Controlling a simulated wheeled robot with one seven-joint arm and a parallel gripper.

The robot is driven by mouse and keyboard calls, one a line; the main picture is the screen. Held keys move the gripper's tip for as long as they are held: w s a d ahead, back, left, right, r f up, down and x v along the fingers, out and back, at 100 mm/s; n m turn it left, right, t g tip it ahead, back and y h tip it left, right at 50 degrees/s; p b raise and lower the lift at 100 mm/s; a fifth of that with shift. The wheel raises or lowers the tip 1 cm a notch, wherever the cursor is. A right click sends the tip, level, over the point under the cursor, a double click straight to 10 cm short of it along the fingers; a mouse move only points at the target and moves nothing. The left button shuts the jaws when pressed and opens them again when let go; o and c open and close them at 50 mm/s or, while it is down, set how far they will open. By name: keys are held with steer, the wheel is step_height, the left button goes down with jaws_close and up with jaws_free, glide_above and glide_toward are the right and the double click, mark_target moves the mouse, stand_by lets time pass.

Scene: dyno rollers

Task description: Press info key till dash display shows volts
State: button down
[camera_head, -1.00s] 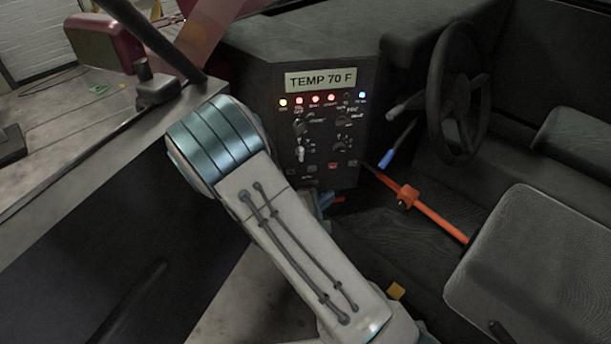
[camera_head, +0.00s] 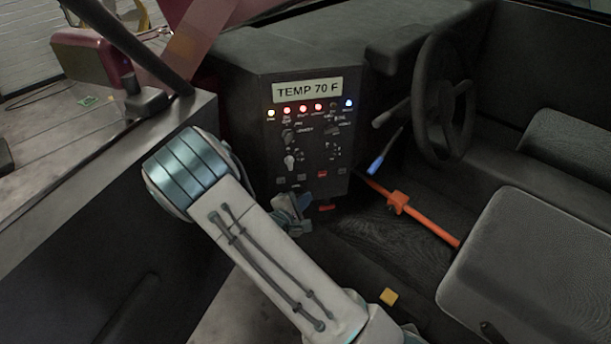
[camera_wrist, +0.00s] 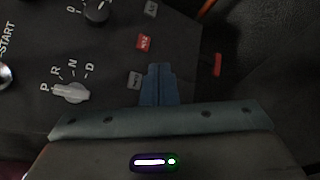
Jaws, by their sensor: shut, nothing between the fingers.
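The dash display (camera_head: 307,90) in the head view reads "TEMP 70 F". It tops a black dash panel (camera_head: 262,140) with lamps, knobs and a bottom row of small keys, among them a red key (camera_head: 322,174). In the wrist view, a grey key (camera_wrist: 134,80), the red key (camera_wrist: 144,41) and another grey key (camera_wrist: 151,8) show. Their labels are too small to read surely, so I cannot tell which is info. My gripper (camera_wrist: 158,68) is shut and empty, its tips beside the nearest grey key; contact cannot be told. In the head view, my gripper (camera_head: 292,208) is below the panel.
A selector knob (camera_wrist: 70,92) marked P R N D is left of my gripper in the wrist view. A red piece (camera_head: 326,208) is below the panel. An orange bar (camera_head: 425,220), blue-handled lever (camera_head: 376,164), steering wheel (camera_head: 440,95) and seat (camera_head: 525,260) lie right.

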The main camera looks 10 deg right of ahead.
mark_target(302, 177)
steer(key=shift+w+b, duration=0.3)
steer(key=shift+w, duration=2.15)
steer(key=shift+w, duration=0.1)
steer(key=shift+w+b, duration=0.25)
steer(key=shift+b, duration=0.05)
steer(key=shift+w, duration=0.4)
stand_by(0.5)
stand_by(0.3)
steer(key=shift+s+b, duration=0.45)
steer(key=shift+s, duration=0.35)
steer(key=shift+s, duration=0.1)
